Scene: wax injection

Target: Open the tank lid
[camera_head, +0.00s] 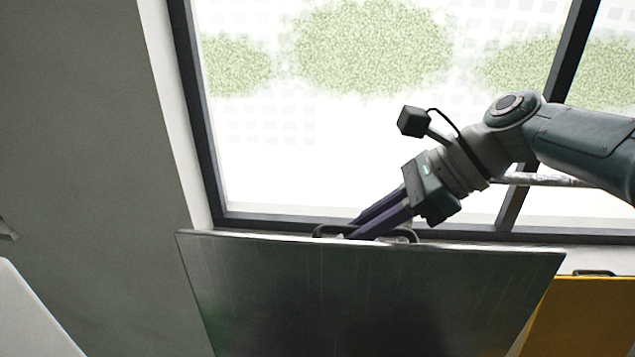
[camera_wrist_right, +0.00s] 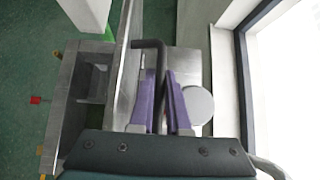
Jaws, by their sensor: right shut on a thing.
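The tank lid (camera_head: 370,290) is a wide grey metal panel that stands raised in the head view, its broad face toward me. A dark handle (camera_head: 330,229) sits at its top edge. My right gripper (camera_head: 355,230) reaches down from the right and is shut on the handle. In the right wrist view, the purple fingers (camera_wrist_right: 164,100) lie on either side of the dark handle bar (camera_wrist_right: 149,48), and the lid shows edge-on (camera_wrist_right: 124,60) to the left. The tank's inside is mostly hidden by the lid in the head view. My left gripper is not in view.
A large window with a dark frame (camera_head: 350,222) stands close behind the lid and my right arm. An orange panel with a dark handle (camera_head: 585,315) is at lower right. In the right wrist view, a round pale disc (camera_wrist_right: 198,104) lies beside the fingers and green floor (camera_wrist_right: 30,110) shows at left.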

